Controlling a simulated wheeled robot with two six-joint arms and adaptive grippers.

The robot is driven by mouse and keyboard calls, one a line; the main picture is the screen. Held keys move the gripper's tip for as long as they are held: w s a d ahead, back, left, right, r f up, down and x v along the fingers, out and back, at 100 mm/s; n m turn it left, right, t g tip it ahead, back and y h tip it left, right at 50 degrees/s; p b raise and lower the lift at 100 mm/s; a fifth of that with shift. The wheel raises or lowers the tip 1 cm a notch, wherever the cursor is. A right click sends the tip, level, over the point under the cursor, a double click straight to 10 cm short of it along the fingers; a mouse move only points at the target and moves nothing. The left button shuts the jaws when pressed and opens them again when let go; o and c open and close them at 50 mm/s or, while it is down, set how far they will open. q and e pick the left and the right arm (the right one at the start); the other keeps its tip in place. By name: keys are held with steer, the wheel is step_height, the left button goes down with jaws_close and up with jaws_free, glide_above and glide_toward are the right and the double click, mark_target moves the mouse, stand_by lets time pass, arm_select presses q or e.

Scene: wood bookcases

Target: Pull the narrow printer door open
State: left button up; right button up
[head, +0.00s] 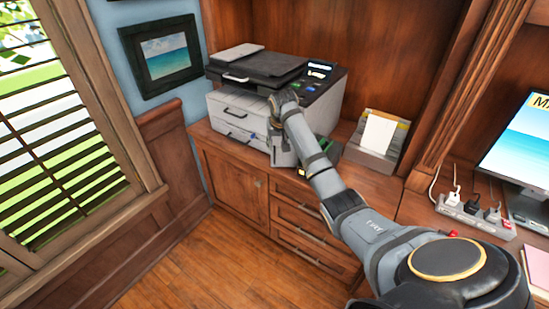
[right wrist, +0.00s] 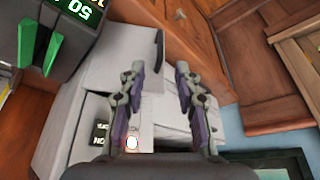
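The white and dark grey printer (head: 300,85) stands on the wood cabinet, with a white front that has dark handles. The front panel with an upright dark handle (right wrist: 159,47), likely the narrow door, looks closed in the right wrist view. My right gripper (right wrist: 162,88) is open, its purple-lined fingers apart with nothing between them. They lie over the white printer front, short of that handle in the picture; contact cannot be told. In the head view the right gripper (head: 256,135) is small and partly hidden by my arm at the printer's lower front. My left gripper is out of view.
A dark device with green digits (right wrist: 75,12) is close beside the gripper. A paper holder (head: 378,135) stands right of the printer. A power strip (head: 475,215) and monitor (head: 520,150) are farther right. The wood floor (head: 190,265) is clear.

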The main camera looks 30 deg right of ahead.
mark_target(274, 162)
steer(key=x, duration=1)
steer(key=shift+f, duration=0.2)
steer(key=shift+c, duration=0.2)
jaws_close()
